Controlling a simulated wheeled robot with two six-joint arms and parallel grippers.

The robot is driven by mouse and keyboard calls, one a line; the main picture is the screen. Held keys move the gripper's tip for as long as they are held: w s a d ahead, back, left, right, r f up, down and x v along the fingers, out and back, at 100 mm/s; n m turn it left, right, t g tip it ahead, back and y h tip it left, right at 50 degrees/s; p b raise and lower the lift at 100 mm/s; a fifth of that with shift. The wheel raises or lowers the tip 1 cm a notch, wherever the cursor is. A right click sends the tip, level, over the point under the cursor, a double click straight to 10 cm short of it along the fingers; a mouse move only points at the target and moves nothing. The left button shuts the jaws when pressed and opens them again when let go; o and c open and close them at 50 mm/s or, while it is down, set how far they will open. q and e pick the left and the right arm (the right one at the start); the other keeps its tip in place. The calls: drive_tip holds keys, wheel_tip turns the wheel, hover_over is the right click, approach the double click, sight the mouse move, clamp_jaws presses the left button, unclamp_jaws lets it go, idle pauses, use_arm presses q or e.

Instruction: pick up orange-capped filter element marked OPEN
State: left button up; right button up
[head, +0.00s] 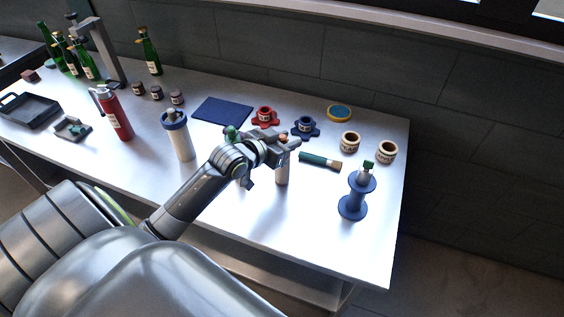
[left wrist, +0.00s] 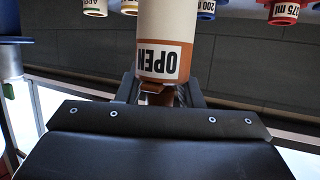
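The filter element marked OPEN (head: 282,175) is a white cylinder standing upright on the table in the head view. In the left wrist view the filter element (left wrist: 165,35) appears upside down, with its OPEN label and orange band readable. Its orange cap (head: 283,138) is at my left gripper (head: 277,144). In the left wrist view the orange cap (left wrist: 158,96) lies between the fingers of the left gripper (left wrist: 160,92), with small gaps seeming to show beside it. The gripper looks open around the cap. My right gripper is not in view.
A blue-capped white cylinder (head: 179,140) and a red bottle (head: 115,115) stand to the left. A dark green cylinder (head: 320,161) lies to the right, near a blue spool-shaped stand (head: 355,197). Red (head: 265,117) and blue (head: 305,127) collars are behind. The table's front right is clear.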

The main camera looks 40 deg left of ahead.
use_arm(q)
clamp_jaws()
drive_tip(key=shift+f, duration=0.1)
